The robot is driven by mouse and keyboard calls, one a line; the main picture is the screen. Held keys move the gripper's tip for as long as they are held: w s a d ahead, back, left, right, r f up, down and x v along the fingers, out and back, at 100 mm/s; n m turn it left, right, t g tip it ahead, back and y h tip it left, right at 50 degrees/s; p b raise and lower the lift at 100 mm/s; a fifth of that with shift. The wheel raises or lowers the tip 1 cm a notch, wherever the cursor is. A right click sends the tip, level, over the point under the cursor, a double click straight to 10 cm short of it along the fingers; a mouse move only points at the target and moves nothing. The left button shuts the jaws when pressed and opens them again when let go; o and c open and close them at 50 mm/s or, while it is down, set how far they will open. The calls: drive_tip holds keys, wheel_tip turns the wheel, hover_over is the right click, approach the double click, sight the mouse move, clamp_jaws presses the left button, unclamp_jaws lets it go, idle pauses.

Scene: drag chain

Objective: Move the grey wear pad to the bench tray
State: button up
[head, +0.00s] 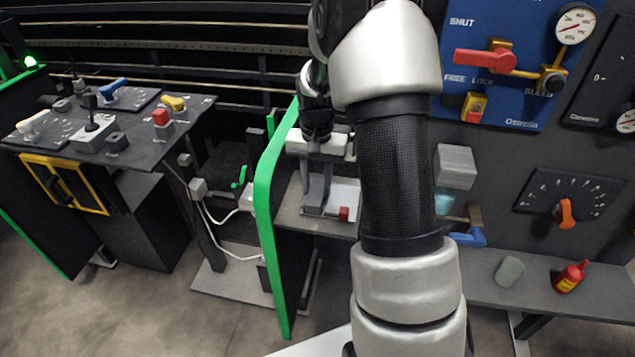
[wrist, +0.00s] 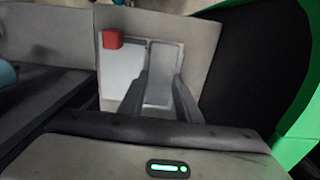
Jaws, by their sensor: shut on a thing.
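My gripper (head: 315,203) is shut on the grey wear pad (wrist: 160,72), a flat grey block between its two fingers in the wrist view. The pad is over or beside a pale, tray-like area (wrist: 120,78) on the bench, which also shows in the head view (head: 347,194). I cannot tell whether the pad touches it. A small red block (wrist: 112,39) is at the far left of the pad in the wrist view, and just right of the fingers in the head view (head: 344,214). My arm hides part of the bench.
A green upright frame edge (head: 268,200) stands just left of my gripper. On the bench to the right are a grey rounded object (head: 509,271) and a red bottle (head: 571,277). A grey box (head: 455,166) and a blue-handled valve (head: 466,237) are right of my arm.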

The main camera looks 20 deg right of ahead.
sight(312, 206)
drive_tip(key=shift+s+a, duration=0.65)
drive_tip(key=shift+s, duration=0.3)
drive_tip(key=shift+s, duration=0.1)
drive_tip(key=shift+s+a+b, duration=0.3)
drive_tip(key=shift+s+a, duration=0.55)
drive_tip(key=shift+s, duration=0.25)
drive_tip(key=shift+s, duration=0.1)
drive_tip(key=shift+s+a, duration=0.8)
drive_tip(key=shift+s, duration=0.35)
drive_tip(key=shift+s+a, duration=0.1)
drive_tip(key=shift+s+a, duration=0.35)
drive_tip(key=shift+s, duration=0.25)
drive_tip(key=shift+s+a, duration=0.1)
drive_tip(key=shift+s+a, duration=0.65)
drive_tip(key=shift+s, duration=0.35)
drive_tip(key=shift+s+a, duration=0.65)
drive_tip(key=shift+s, duration=0.35)
